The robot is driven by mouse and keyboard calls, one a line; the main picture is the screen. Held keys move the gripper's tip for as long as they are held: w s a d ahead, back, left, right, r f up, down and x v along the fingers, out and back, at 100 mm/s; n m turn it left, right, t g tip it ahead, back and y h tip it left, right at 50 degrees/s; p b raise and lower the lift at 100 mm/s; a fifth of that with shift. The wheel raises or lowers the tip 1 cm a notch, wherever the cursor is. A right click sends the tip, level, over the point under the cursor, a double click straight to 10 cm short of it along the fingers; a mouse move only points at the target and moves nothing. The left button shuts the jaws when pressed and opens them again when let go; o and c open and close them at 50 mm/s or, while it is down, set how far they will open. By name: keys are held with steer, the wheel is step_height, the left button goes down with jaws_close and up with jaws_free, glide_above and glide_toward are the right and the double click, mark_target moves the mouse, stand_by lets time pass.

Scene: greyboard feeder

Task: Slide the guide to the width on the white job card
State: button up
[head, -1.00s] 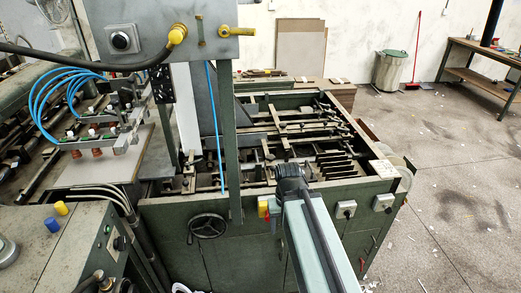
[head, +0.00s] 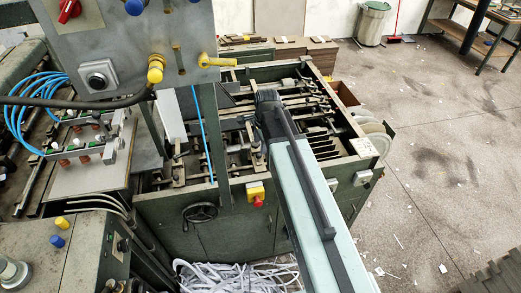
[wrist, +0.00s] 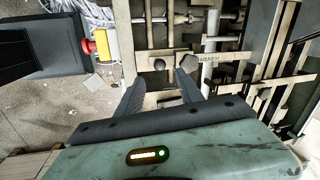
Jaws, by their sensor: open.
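My gripper (wrist: 160,88) is open in the wrist view, its two dark fingers apart and nothing held between them. Just beyond the fingertips is a pale metal bracket (wrist: 143,50) with a round knob (wrist: 159,64) on it. I cannot tell for certain whether this is the guide, nor whether a finger touches it. In the head view my gripper (head: 268,98) is over the feeder bed (head: 232,135), and my arm hides part of the rails. A white card (head: 363,147) lies on the feeder's right front corner; its writing is too small to read.
A red and yellow stop button (head: 256,194) is on the feeder's front, left of my arm; it also shows in the wrist view (wrist: 88,46). A grey post (head: 215,150) and control box (head: 130,45) stand to the left. Open floor (head: 450,170) is at right.

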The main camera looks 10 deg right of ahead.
mark_target(259, 154)
steer(key=f+b, duration=0.2)
steer(key=w+f+b, duration=0.1)
steer(key=f+b, duration=0.1)
steer(key=f, duration=0.1)
steer(key=f+b, duration=0.2)
steer(key=shift+w+a+f+b, duration=0.1)
steer(key=shift+w+f+b, duration=0.15)
steer(key=shift+b, duration=0.15)
steer(key=shift+r, duration=0.15)
steer(key=shift+c, duration=0.3)
jaws_close()
stand_by(0.5)
